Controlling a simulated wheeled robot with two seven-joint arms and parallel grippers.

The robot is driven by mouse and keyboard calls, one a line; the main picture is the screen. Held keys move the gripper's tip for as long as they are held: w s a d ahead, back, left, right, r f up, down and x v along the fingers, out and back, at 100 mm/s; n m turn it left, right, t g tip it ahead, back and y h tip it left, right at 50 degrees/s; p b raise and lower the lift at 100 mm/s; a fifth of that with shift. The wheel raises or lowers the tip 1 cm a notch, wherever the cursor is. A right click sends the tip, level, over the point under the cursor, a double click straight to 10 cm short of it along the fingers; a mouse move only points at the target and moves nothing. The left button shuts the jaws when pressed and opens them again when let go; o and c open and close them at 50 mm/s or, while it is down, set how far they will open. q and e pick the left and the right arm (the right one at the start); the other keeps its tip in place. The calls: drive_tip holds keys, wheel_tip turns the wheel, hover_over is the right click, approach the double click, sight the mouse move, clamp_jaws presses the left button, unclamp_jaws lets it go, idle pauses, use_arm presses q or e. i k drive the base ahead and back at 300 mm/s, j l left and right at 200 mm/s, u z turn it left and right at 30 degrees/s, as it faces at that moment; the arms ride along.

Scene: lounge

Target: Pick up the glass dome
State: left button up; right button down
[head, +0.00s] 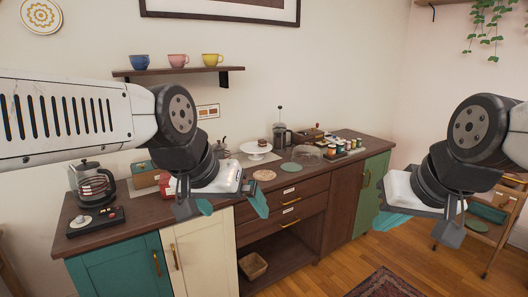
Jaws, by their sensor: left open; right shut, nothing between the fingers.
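The glass dome (306,152) is a clear, low shape on the dark wood counter, right of the white cake stand (256,149). Its outline is faint at this size. A small brown cake (262,143) sits uncovered on the stand. My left gripper (232,205) is open and empty, with teal fingertips apart, in front of the counter and left of the dome in the picture. My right gripper (377,222) is shut and empty, in front of the counter's right part, apart from the dome.
A coffee maker (92,185) and a black scale (95,220) stand at the counter's left. A French press (280,135) is behind the dome, and several small jars (345,147) stand to its right. A green round mat (291,167) lies in front. A wooden cart (490,213) stands at far right.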

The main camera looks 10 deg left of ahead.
sight(306, 154)
drive_tip(key=i+l+u, duration=0.2)
drive_tip(key=i, duration=0.4)
drive_tip(key=i+l+u, duration=0.2)
drive_tip(key=i, duration=0.35)
drive_tip(key=i+l+u, duration=0.15)
drive_tip(key=i+l, duration=0.25)
drive_tip(key=i, duration=0.15)
drive_tip(key=i+l+u, duration=0.2)
drive_tip(key=i+l, duration=0.2)
drive_tip(key=i, duration=0.15)
